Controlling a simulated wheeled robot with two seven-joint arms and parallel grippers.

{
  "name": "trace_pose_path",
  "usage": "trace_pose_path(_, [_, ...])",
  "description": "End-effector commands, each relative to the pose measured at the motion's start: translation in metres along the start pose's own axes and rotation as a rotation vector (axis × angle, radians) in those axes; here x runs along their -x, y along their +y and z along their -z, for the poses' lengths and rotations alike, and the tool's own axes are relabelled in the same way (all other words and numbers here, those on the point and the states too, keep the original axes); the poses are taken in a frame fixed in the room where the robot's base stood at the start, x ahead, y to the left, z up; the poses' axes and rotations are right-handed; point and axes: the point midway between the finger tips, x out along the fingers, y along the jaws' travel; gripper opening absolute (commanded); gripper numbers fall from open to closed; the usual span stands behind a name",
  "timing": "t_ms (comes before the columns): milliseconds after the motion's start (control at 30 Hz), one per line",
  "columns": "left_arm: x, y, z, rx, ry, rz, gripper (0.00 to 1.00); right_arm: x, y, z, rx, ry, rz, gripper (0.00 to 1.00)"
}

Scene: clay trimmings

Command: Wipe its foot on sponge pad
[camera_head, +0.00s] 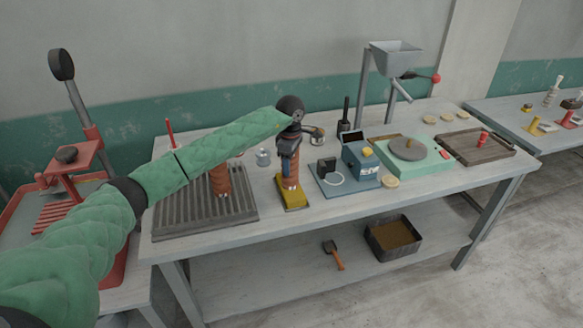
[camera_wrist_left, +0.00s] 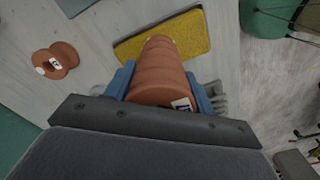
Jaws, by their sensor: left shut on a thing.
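My left gripper (camera_head: 290,165) points down and is shut on a ribbed terracotta clay cylinder (camera_head: 290,184). The left wrist view shows the cylinder (camera_wrist_left: 160,72) between the blue fingers, with a small white label near its top. The yellow sponge pad (camera_head: 293,206) lies flat on the table directly under the cylinder. It also shows behind the cylinder's far end in the left wrist view (camera_wrist_left: 194,38). The cylinder looks upright, its lower end at or just above the pad; I cannot tell whether they touch. My right gripper is not in view.
Another clay piece (camera_head: 221,182) stands on the grey slatted board (camera_head: 185,214) to the left, partly behind my arm. A blue device (camera_head: 358,160) and a green wheel unit (camera_head: 410,153) stand to the right.

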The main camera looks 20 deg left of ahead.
Motion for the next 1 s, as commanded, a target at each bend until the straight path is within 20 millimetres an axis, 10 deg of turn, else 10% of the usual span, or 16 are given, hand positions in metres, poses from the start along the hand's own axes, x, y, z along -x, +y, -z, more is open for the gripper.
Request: trace_pose_path(1000, [0.001,0.029,0.021,0.000,0.000,-0.001,0.12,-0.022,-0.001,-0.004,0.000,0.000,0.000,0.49])
